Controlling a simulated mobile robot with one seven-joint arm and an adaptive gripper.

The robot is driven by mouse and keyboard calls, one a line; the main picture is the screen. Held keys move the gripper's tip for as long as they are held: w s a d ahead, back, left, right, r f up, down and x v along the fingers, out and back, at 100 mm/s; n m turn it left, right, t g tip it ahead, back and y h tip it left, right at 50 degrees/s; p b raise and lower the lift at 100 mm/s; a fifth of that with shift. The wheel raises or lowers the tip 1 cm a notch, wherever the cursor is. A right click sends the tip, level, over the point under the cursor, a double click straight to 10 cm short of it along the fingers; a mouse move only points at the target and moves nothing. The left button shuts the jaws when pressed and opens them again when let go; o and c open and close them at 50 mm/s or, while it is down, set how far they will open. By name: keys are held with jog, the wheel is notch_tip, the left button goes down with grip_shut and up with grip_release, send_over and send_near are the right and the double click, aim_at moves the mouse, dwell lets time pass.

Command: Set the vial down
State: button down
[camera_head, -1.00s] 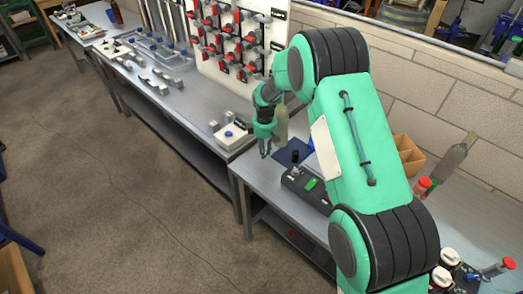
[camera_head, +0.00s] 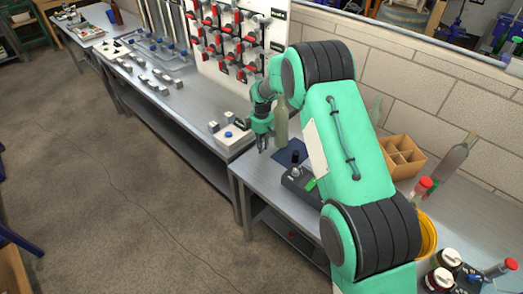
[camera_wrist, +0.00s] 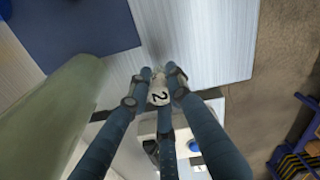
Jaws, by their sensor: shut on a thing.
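The vial (camera_wrist: 158,92), white with a dark "2" on it, shows in the wrist view between the fingertips of my gripper (camera_wrist: 158,78). The fingers are closed around it. In the head view my gripper (camera_head: 262,143) hangs over the left end of the near bench (camera_head: 252,168), and the vial cannot be made out there. In the wrist view the pale bench top (camera_wrist: 205,45) lies beneath the fingertips. I cannot tell whether the vial touches it.
A greenish bottle (camera_head: 281,122) stands close beside my gripper. A blue mat (camera_head: 291,151) and a dark device (camera_head: 296,183) lie to its right. A cardboard divider box (camera_head: 402,160) and a clear bottle (camera_head: 452,160) stand further right. A white block with a blue knob (camera_head: 229,135) sits on the adjoining bench.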

jog(key=shift+f, duration=1.25)
jog(key=shift+f, duration=0.15)
jog(key=c, duration=1.6)
grip_release()
notch_tip(320, 180, up, 12)
jog(key=shift+r+p, duration=0.15)
jog(key=shift+p, duration=0.6)
